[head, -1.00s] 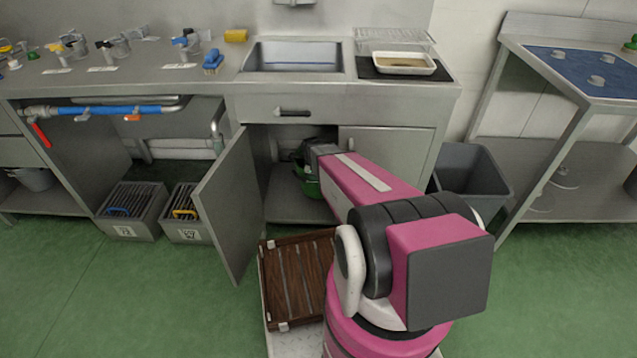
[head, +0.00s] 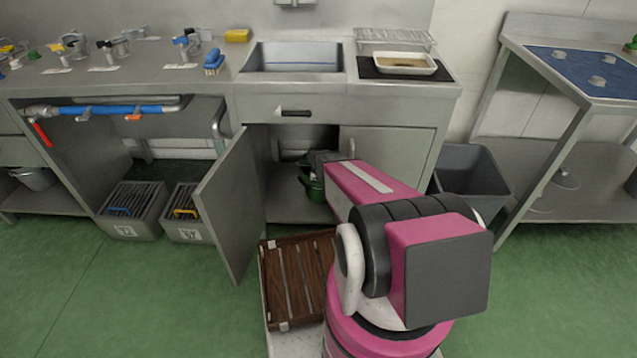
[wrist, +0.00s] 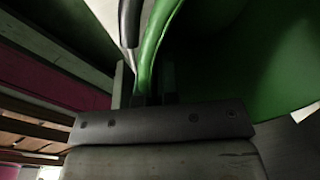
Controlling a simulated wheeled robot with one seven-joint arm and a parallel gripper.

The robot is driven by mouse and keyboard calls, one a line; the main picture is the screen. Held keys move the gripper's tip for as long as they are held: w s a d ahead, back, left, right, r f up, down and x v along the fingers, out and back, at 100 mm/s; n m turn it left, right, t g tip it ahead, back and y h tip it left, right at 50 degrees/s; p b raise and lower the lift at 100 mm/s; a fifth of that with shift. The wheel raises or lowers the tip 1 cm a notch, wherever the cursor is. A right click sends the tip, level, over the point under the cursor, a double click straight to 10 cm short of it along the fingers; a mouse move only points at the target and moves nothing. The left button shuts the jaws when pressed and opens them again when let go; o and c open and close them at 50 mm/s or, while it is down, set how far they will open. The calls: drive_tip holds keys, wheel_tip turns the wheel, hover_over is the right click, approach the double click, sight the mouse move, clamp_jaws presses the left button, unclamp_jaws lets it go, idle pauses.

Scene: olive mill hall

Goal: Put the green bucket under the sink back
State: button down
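The green bucket (head: 311,188) is in the open cabinet under the sink (head: 293,57), left of my forearm and partly hidden by it. I cannot tell whether it touches the cabinet floor. In the wrist view the bucket (wrist: 270,60) fills the upper right, with a dark curved piece beside its rim. My gripper (wrist: 155,97) is closed on the bucket's rim, which runs up from between the fingers. In the head view my gripper shows at the bucket's upper side, its fingertips hidden.
The left cabinet door (head: 228,205) stands open toward me; the right door (head: 388,158) appears shut. A brown slatted wooden crate (head: 283,325) is in front. Grey bins (head: 130,230) stand left under the counter, and a grey waste bin (head: 470,180) stands to the right.

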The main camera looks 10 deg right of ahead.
drive_tip(key=c, duration=1.4)
unclamp_jaws()
drive_tip(key=shift+o, duration=0.2)
drive_tip(key=shift+r, duration=0.1)
wheel_tip(320, 180, up, 12)
drive_tip(key=s, duration=0.1)
drive_tip(key=shift+a, duration=0.35)
drive_tip(key=shift+s, duration=0.1)
